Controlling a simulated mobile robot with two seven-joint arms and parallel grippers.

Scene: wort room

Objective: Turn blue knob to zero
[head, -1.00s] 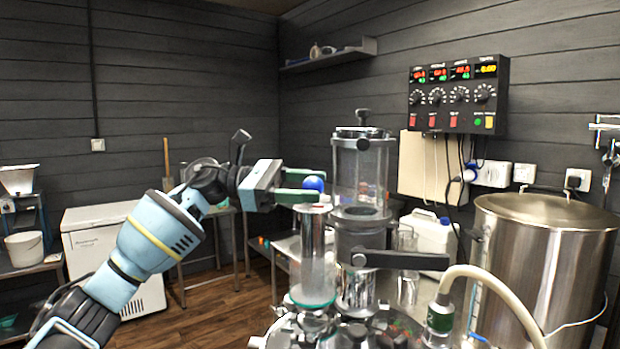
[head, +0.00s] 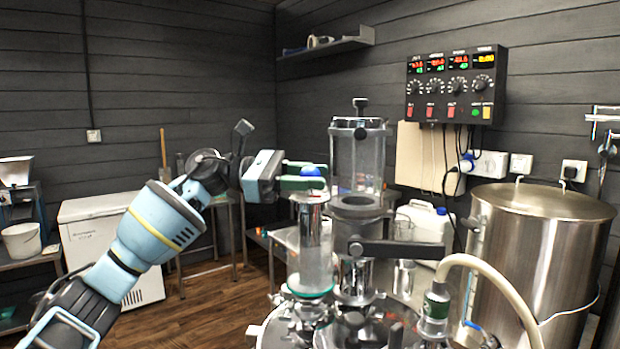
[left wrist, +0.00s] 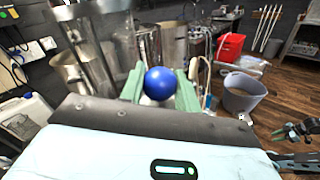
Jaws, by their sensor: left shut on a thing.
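The blue knob (head: 310,171) is a round ball on top of the slim clear cylinder (head: 316,245) with metal ends. My left gripper (head: 308,180) reaches it from the left, its green fingers around the knob and shut on it. The near finger hides the knob's lower part in the head view. In the left wrist view the blue knob (left wrist: 159,83) sits between the two green fingers of my left gripper (left wrist: 160,75). I cannot read any scale or zero mark.
A taller glass cylinder (head: 357,165) stands close to the right of the knob, with a dark handle (head: 405,250) below. A large steel kettle (head: 540,250) and a white canister (head: 425,228) stand farther right. A control panel (head: 456,86) hangs on the wall. Open floor lies left.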

